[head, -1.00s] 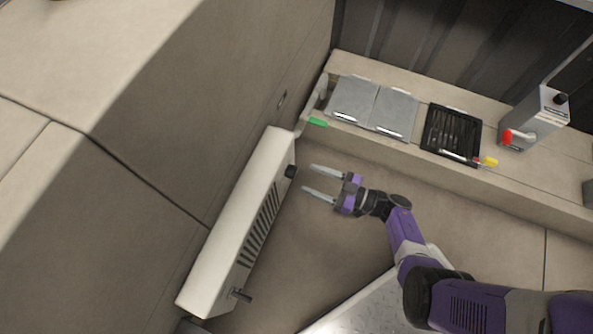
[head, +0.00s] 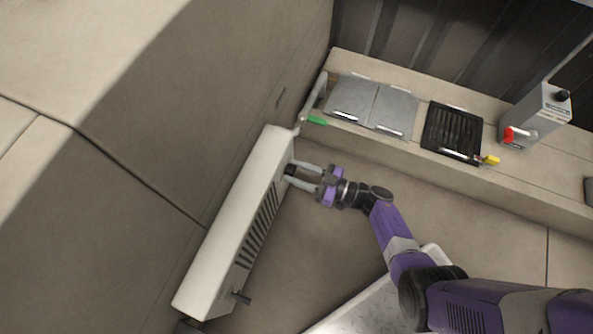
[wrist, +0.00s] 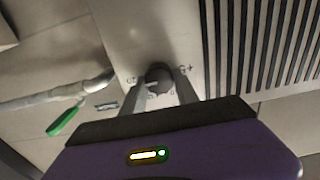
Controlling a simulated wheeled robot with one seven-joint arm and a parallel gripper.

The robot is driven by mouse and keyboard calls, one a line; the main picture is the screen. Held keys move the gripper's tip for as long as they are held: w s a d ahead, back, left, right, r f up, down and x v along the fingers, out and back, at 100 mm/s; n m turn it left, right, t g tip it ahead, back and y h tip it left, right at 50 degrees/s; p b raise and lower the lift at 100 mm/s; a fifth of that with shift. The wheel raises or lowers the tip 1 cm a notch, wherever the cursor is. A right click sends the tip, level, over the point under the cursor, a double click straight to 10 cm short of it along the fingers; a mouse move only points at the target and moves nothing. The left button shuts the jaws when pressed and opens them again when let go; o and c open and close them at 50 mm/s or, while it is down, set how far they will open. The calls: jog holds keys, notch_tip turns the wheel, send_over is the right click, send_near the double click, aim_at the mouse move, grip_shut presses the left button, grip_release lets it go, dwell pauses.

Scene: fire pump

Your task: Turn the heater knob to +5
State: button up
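The white heater (head: 232,225) stands against the wall, with dark grille slots on its side. Its dark round knob (head: 290,170) sits near the upper end; in the wrist view the knob (wrist: 158,76) shows with small markings around it, too blurred to read surely. My gripper (head: 298,177) is at the knob, one finger on each side of it. In the wrist view my gripper's fingers (wrist: 160,92) are apart and straddle the knob. I cannot tell whether they touch it.
A pipe with a green lever (head: 317,120) is just above the heater's upper end. A ledge at the back holds grey panels (head: 372,105), a black grille (head: 452,132) and a grey box with a red part (head: 540,115). A dark peg (head: 241,297) sticks out low on the heater.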

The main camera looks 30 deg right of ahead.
grip_shut()
jog(key=shift+n, duration=0.4)
jog(key=n+b, duration=0.1)
jog(key=n, duration=0.2)
jog(key=shift+s+a+f+n, duration=0.1)
jog(key=shift+n, duration=0.3)
jog(key=n+b, duration=0.2)
jog(key=n, duration=0.8)
jog(key=n+b, duration=0.2)
jog(key=n, duration=0.8)
jog(key=n+b, duration=0.2)
jog(key=n, duration=0.9)
jog(key=shift+f, duration=0.4)
jog(key=shift+n, duration=0.3)
